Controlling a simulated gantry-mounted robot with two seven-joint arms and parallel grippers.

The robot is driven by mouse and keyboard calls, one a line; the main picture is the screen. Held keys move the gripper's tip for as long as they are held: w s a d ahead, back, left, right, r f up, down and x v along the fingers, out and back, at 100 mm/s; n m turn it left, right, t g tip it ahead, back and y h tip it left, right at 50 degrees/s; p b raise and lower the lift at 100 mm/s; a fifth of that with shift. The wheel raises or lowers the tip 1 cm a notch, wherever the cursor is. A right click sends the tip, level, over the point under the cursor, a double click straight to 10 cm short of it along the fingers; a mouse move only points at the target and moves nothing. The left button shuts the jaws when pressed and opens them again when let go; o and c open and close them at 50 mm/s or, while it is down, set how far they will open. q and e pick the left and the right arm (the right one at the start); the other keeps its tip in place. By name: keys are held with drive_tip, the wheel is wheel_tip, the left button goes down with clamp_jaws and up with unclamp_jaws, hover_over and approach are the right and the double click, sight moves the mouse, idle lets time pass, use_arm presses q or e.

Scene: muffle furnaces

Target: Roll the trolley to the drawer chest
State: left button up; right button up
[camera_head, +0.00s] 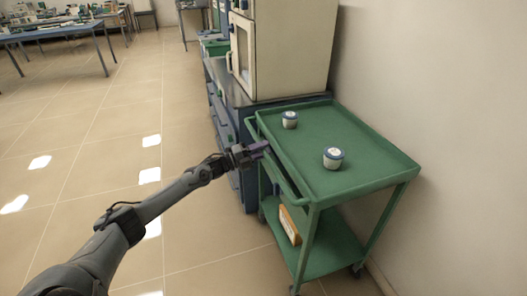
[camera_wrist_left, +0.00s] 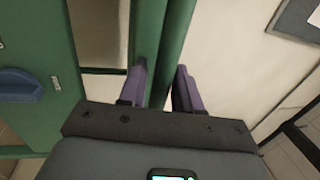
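My right gripper is out of view.
A cream furnace (camera_head: 290,50) stands on the blue bench. An orange-and-white box (camera_head: 290,225) lies on the trolley's lower shelf. The wall (camera_head: 430,80) is close on the right. Open tiled floor (camera_head: 110,130) lies to the left, with a blue table (camera_head: 60,32) farther back.

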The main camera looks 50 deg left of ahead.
use_arm(q)
drive_tip(key=shift+o, duration=0.6)
drive_tip(key=shift+a+r, duration=0.1)
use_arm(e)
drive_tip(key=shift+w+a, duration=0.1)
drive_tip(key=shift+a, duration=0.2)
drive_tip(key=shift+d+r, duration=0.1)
use_arm(q)
drive_tip(key=p+v, duration=0.4)
drive_tip(key=v, duration=0.6)
drive_tip(key=shift+s+a, duration=0.15)
drive_tip(key=shift+s, duration=0.2)
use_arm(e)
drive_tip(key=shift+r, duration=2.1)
